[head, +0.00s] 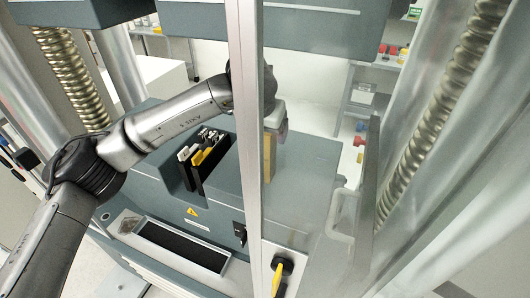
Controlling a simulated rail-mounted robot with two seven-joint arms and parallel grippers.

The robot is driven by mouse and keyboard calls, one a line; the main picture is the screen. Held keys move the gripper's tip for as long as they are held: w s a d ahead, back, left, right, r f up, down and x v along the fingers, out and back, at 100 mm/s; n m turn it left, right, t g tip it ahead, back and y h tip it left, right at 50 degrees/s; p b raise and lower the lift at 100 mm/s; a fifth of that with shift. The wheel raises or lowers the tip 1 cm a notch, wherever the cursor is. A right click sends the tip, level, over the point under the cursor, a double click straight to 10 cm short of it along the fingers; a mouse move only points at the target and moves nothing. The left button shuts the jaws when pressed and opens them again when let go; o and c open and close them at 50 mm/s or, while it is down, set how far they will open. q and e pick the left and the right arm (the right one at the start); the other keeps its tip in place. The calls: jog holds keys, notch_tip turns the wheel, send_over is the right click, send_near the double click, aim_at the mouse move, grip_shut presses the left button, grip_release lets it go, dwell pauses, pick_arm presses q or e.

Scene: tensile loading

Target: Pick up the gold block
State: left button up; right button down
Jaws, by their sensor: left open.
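My left gripper (272,135) hangs behind the upright bar of the clear door, at the end of my left arm, and points down. It is open. A narrow gold strip (267,158) shows just below its body, partly hidden by the bar; I cannot tell whether it is a block or part of the fingers. A yellow-gold piece (201,157) stands tilted among grey and white pieces in a dark slot (212,170) of the machine, left of the gripper and apart from it. My right gripper is not in view.
The grey-green machine base (180,222) has a recessed black tray (182,249) in front. The door's upright bar (247,90) and its handle (340,212) stand close to me. A large crosshead (325,30) hangs above. Shelves (365,95) stand behind.

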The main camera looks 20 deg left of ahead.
pick_arm(q)
grip_shut()
dwell(0.8)
